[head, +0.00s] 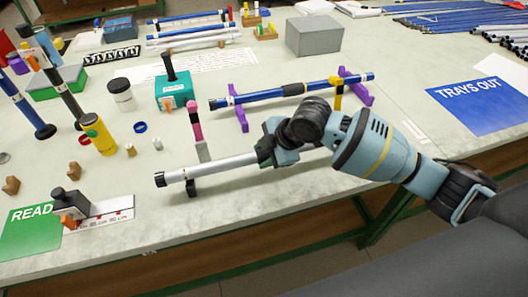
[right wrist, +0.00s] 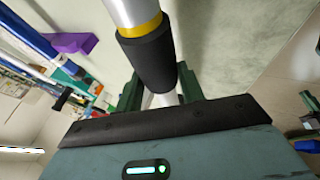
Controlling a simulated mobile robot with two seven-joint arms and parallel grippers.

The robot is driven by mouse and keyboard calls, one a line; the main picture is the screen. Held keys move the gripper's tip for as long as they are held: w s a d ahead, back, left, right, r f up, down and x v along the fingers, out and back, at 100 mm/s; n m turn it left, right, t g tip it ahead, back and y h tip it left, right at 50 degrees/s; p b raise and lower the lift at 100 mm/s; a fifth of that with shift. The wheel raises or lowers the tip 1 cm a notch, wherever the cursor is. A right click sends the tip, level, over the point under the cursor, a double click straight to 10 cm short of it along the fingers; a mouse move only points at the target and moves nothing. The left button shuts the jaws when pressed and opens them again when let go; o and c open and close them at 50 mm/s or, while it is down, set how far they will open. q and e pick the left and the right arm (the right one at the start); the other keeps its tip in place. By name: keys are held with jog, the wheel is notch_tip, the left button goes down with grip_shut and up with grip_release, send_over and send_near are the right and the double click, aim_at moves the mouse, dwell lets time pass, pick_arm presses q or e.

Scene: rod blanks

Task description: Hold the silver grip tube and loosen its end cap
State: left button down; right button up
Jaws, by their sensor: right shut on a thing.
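The silver grip tube (head: 222,165) lies near the front edge of the table in the head view, running left to right. A dark end cap (head: 160,180) is at its left end. My right gripper (head: 272,153) is shut on the tube towards its right part. In the right wrist view, the silver tube (right wrist: 130,10) has a yellow ring and a black grip sleeve (right wrist: 153,62). The green fingers of my right gripper (right wrist: 160,92) stand on both sides of the sleeve. The tube's right end is partly hidden behind my gripper. My left gripper is not in view.
A small black support (head: 191,188) stands under the tube's left part. A blue rod (head: 265,95) lies on purple stands (head: 240,115) behind. A yellow bottle (head: 97,135), a teal box (head: 174,90) and a black stamp-like tool (head: 70,202) stand to the left.

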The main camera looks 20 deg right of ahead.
aim_at(168, 176)
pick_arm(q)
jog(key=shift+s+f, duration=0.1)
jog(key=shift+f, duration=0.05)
pick_arm(e)
jog(key=shift+f, duration=0.85)
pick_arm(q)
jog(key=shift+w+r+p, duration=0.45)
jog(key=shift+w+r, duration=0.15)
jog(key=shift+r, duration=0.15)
pick_arm(e)
jog(key=shift+r, duration=0.7)
